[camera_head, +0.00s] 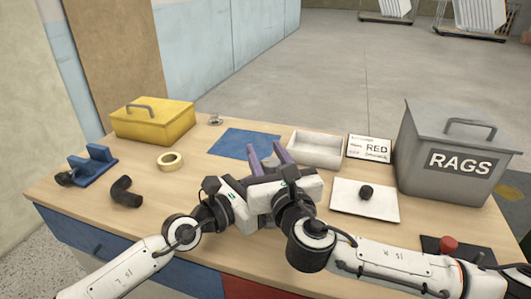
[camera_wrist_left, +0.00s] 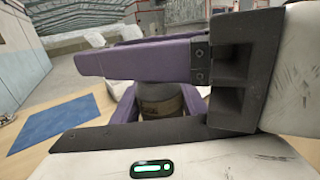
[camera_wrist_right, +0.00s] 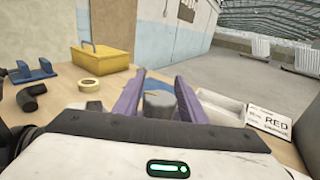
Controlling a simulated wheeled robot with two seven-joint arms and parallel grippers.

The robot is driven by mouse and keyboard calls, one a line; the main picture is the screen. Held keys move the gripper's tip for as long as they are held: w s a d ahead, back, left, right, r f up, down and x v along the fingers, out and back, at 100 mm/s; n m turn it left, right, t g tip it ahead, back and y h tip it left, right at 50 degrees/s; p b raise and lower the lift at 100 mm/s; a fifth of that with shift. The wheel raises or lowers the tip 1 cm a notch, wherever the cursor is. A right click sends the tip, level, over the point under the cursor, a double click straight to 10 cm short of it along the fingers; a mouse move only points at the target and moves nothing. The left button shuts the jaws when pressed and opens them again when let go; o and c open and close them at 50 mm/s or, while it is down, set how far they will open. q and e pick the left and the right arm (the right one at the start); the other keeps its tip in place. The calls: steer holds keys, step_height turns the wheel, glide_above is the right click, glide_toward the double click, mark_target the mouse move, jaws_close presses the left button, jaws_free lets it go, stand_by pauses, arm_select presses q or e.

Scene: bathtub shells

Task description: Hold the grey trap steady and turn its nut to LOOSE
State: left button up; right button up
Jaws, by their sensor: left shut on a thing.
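The grey trap (camera_wrist_left: 158,92) shows in the left wrist view as a dark grey round body with a tan lower band. My left gripper (camera_wrist_left: 160,106) is shut on it, with one purple finger on each side. A large purple finger of my right gripper crosses just above it. In the right wrist view a grey part (camera_wrist_right: 158,104) stands between the spread purple fingers of my right gripper (camera_wrist_right: 162,88); whether they touch it is unclear. In the head view my right gripper (camera_head: 268,155) and the white gripper bodies hide the trap and its nut. No LOOSE mark is readable.
A black elbow pipe (camera_head: 126,192), tape roll (camera_head: 169,161), blue stand (camera_head: 95,163) and yellow toolbox (camera_head: 153,121) are at left. A blue mat (camera_head: 235,142) and white tray (camera_head: 316,150) lie beyond. A white board (camera_head: 348,205), RED sign (camera_head: 369,147) and grey RAGS bin (camera_head: 445,135) are at right.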

steer(key=shift+o, duration=0.7)
steer(key=v, duration=1.2)
arm_select(q)
steer(key=o, duration=1.2)
